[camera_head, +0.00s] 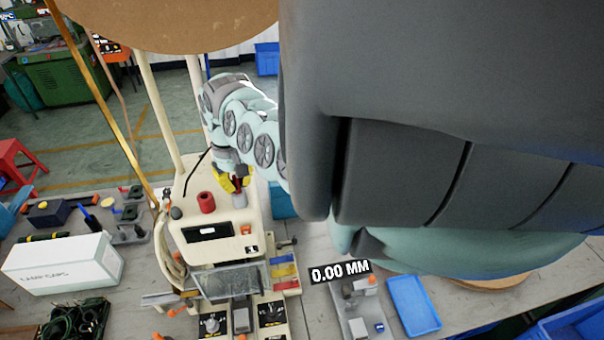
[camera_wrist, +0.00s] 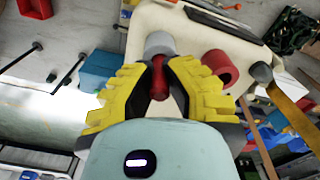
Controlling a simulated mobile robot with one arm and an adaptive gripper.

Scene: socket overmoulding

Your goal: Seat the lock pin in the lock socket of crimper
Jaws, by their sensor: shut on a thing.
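My gripper (camera_head: 234,184) is above the back part of the beige crimper (camera_head: 218,252). In the wrist view its yellow-padded fingers (camera_wrist: 160,72) are shut on a dark red lock pin (camera_wrist: 159,84). The pin's far end lines up with a grey round socket (camera_wrist: 160,43) on the crimper top. I cannot tell whether the pin is inside the socket or just over it. A red hollow socket (camera_wrist: 219,66) stands beside it; in the head view this red socket (camera_head: 206,202) is left of my gripper. The frames do not label which is the lock socket.
A white box (camera_head: 63,263) stands on the bench left of the crimper. A small fixture (camera_head: 352,300) and a blue tray (camera_head: 413,305) are to the right. A tilted copper-coloured bar (camera_head: 100,95) rises on the left. My arm hides the upper right.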

